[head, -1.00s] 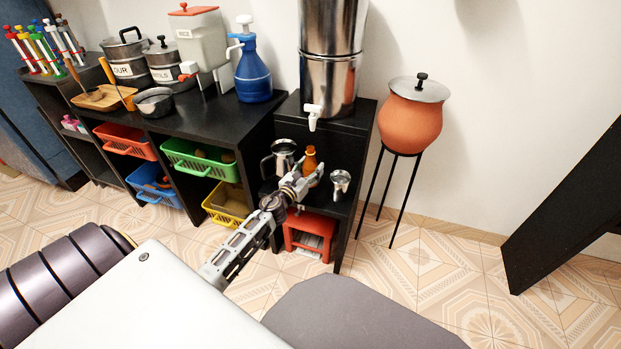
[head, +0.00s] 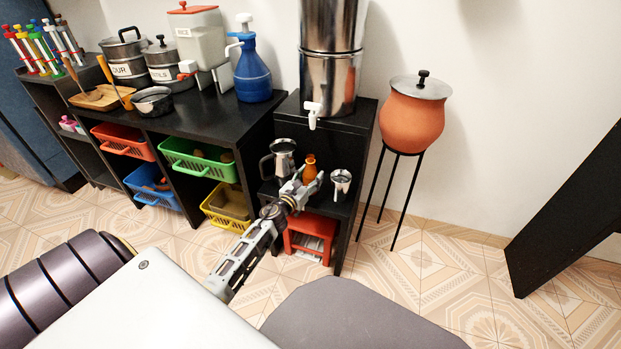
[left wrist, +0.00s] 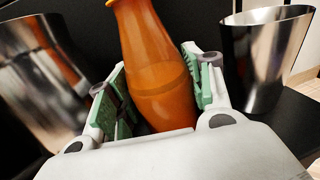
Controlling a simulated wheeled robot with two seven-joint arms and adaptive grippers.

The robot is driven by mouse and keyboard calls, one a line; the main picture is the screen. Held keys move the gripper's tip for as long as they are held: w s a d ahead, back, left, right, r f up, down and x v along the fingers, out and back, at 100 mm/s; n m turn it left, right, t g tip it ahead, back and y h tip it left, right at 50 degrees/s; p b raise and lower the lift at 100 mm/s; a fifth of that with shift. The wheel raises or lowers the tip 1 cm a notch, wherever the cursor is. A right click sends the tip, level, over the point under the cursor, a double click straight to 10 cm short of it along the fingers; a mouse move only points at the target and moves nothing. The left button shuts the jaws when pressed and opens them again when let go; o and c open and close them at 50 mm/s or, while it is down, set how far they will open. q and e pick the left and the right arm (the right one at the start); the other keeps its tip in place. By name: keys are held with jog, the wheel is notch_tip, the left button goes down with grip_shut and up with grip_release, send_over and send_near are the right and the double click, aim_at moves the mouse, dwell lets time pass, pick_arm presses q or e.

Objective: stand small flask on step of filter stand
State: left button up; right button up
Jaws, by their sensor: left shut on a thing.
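The small flask (head: 310,168) is orange with a narrow neck. It looks nearly upright in the head view, between a steel mug and a steel cup over the step (head: 325,205) of the black filter stand (head: 345,130). My left gripper (head: 303,186) is shut on it. In the left wrist view the flask (left wrist: 157,65) sits between the green finger pads (left wrist: 160,88), and its base is hidden by the gripper. I cannot tell whether the base touches the step. My right gripper is not in view.
The steel mug (head: 280,158) stands left of the flask and the steel cup (head: 341,181) right, both close. The steel filter (head: 330,70) with a white tap (head: 313,113) stands above and behind. A red stool (head: 310,238) is below. A clay pot (head: 412,120) stands at the right.

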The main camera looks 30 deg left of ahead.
aim_at(306, 182)
pick_arm(q)
jog(key=shift+f, duration=0.15)
jog(key=o, duration=1.3)
jog(key=shift+r, duration=0.2)
jog(key=shift+s+d+f, duration=0.1)
jog(key=shift+s, duration=2)
jog(key=s, duration=0.8)
jog(key=shift+d+p, duration=0.15)
jog(key=shift+p, duration=0.25)
jog(key=shift+w, duration=0.1)
